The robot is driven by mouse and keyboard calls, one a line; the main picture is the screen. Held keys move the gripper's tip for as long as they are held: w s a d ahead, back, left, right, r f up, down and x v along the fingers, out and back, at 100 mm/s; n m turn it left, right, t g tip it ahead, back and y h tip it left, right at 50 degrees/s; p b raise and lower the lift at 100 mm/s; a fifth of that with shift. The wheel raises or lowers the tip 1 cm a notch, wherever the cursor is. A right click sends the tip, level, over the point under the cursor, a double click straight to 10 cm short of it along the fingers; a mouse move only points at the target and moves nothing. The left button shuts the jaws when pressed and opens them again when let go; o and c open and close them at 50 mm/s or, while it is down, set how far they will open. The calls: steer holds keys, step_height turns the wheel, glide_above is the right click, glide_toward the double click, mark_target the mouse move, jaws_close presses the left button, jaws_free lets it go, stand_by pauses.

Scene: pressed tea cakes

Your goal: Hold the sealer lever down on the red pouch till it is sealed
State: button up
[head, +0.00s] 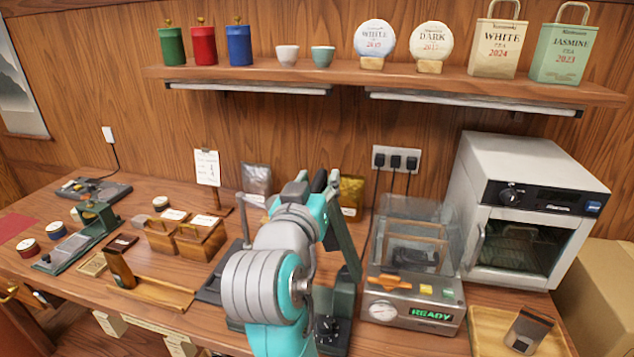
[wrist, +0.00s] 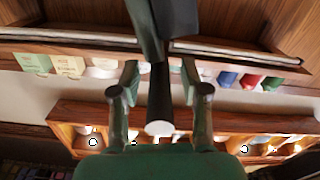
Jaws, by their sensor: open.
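The sealer is mostly hidden behind my arm in the head view. Its dark green lever (head: 346,240) stands steeply raised, with a black handle (head: 320,181) at its top. My gripper (wrist: 160,80) is open. Its two green fingers stand on either side of the black handle (wrist: 160,100), which has a pale round end; I cannot tell whether they touch it. I cannot make out a red pouch in either view; my arm covers the middle of the sealer.
A clear-lidded machine (head: 418,300) reading READY stands right of my arm, beside an oven (head: 530,205). A wooden tray (head: 485,322) holds a dark pouch (head: 528,328). Silver (head: 257,180) and gold (head: 351,190) pouches stand behind. A shelf (head: 400,82) runs above.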

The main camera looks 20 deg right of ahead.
jaws_close()
steer(key=shift+w+a+f, duration=0.15)
steer(key=shift+w+a, duration=0.1)
steer(key=shift+a, duration=0.15)
steer(key=w+a+f+n, duration=0.6)
steer(key=a+f, duration=0.1)
steer(key=a, duration=0.1)
steer(key=w+a+f+n, duration=0.1)
steer(key=a+f+n, duration=0.1)
steer(key=f+n, duration=0.2)
steer(key=w+a+f+n, duration=0.2)
steer(key=f+n, duration=0.2)
steer(key=f, duration=0.6)
steer(key=shift+w+a+f, duration=0.15)
steer(key=shift+a+f, duration=0.05)
steer(key=shift+a, duration=0.2)
steer(key=shift+f, duration=0.15)
